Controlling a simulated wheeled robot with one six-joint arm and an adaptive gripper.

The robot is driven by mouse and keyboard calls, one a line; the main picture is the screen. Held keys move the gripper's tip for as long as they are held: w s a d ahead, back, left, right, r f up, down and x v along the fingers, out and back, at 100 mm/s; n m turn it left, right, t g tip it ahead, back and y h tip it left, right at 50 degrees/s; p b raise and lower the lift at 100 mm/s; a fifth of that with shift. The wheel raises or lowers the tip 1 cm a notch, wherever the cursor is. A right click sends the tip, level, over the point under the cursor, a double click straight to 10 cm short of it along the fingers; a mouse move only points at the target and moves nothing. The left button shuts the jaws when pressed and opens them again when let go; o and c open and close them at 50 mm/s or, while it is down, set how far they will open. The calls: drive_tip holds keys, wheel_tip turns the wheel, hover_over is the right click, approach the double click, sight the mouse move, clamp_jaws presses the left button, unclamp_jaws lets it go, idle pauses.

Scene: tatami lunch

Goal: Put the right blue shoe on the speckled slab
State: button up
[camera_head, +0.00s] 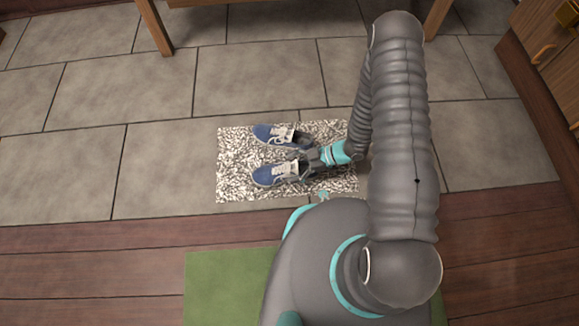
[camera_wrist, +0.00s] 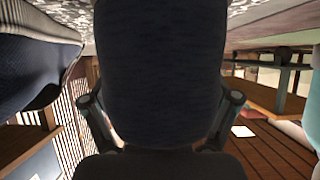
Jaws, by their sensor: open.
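Two blue shoes with white laces rest on the speckled slab (camera_head: 235,185), toes to the left. The far shoe (camera_head: 264,132) lies just behind the near shoe (camera_head: 265,177). I cannot tell by shape which is the right one. My gripper (camera_head: 306,160) is at the heel end of the near shoe and partly hides it. In the wrist view the near shoe's dark heel (camera_wrist: 160,75) fills the middle, between the open fingers. The far shoe (camera_wrist: 35,70) shows at the left edge there. Whether the fingers touch the heel is unclear.
The slab lies on grey stone tiles (camera_head: 160,165), clear to its left. A green mat (camera_head: 225,285) lies on the wooden floor (camera_head: 90,270) in front. Wooden table legs (camera_head: 155,28) stand behind, and a wooden cabinet (camera_head: 550,60) stands at the far right.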

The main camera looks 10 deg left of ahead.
drive_tip(key=p+v, duration=0.1)
drive_tip(key=v, duration=1)
drive_tip(key=w+d+r+m+t+h, duration=0.2)
drive_tip(key=w+d+r+t+h, duration=0.15)
drive_tip(key=w+r, duration=0.35)
drive_tip(key=w+d+r+m+t+h, duration=0.25)
drive_tip(key=w+r+t, duration=0.2)
drive_tip(key=w, duration=0.45)
drive_tip(key=w+d+r+m+t+h, duration=0.15)
drive_tip(key=d+r, duration=0.25)
drive_tip(key=r, duration=0.5)
drive_tip(key=w+d+r+m+t+h, duration=0.1)
drive_tip(key=d+r+m+h, duration=0.25)
drive_tip(key=r, duration=0.55)
drive_tip(key=s+d+r+m+h, duration=0.2)
drive_tip(key=s+r+m, duration=0.1)
drive_tip(key=s+r, duration=0.35)
drive_tip(key=s+d+r+m+h, duration=0.1)
drive_tip(key=s+d+r+m, duration=0.3)
drive_tip(key=r, duration=0.4)
drive_tip(key=s+a+r+m+g+y, duration=0.1)
drive_tip(key=s+a+r+m, duration=0.1)
drive_tip(key=s, duration=0.7)
drive_tip(key=s+a+r+m+g+y, duration=0.1)
drive_tip(key=s+a, duration=0.4)
drive_tip(key=s, duration=0.5)
drive_tip(key=shift+s+r+m, duration=0.3)
drive_tip(key=shift+r+m, duration=0.1)
drive_tip(key=shift+m, duration=0.25)
